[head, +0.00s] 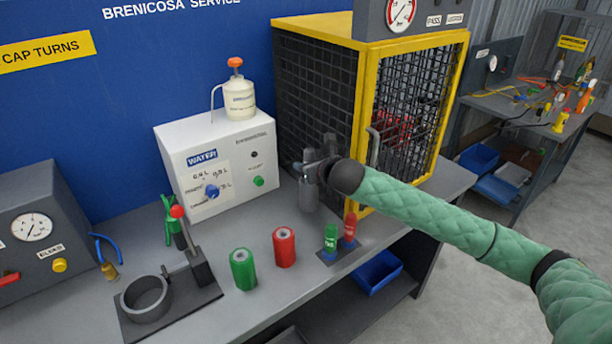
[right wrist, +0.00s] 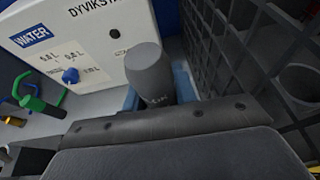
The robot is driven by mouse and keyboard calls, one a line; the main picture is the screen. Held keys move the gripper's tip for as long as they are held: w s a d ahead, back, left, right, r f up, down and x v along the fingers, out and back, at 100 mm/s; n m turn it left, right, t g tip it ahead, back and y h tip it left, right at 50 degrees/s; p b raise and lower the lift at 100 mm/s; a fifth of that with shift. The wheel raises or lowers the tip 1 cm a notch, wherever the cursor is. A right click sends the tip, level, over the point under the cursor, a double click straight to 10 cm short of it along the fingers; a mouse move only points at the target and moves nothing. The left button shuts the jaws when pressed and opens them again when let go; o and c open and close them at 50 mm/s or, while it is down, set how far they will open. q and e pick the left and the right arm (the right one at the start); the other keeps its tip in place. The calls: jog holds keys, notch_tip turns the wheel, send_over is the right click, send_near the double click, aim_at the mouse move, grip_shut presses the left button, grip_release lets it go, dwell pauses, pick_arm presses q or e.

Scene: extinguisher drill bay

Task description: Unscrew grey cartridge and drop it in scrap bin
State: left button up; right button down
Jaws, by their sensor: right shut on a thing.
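My right gripper (head: 318,168) is beside the yellow-framed cage, at the right end of the white water box. It is shut on a grey cartridge (head: 308,196), which shows below the fingers. In the right wrist view the cartridge (right wrist: 148,72) is a smooth dark grey cylinder with a rounded end, between the blue-edged fingers (right wrist: 158,90). I cannot tell whether its lower end touches the bench. A blue bin (head: 377,272) sits below the bench's front edge; no scrap label is readable on it. My left gripper is out of view.
The yellow-framed mesh cage (head: 365,120) stands close to my right gripper. The white water box (head: 218,165) is to its left. A green can (head: 243,268), a red can (head: 284,247) and two small cartridges on a dark plate (head: 340,252) stand in front. A ring fixture (head: 147,300) is front left.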

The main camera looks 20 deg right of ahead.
aim_at(308, 194)
jog(key=shift+f+p, duration=0.55)
jog(key=shift+f, duration=1.35)
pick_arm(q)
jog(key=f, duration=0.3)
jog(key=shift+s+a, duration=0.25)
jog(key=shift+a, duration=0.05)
pick_arm(e)
jog(key=c, duration=1.1)
grip_release()
jog(key=shift+f, duration=0.15)
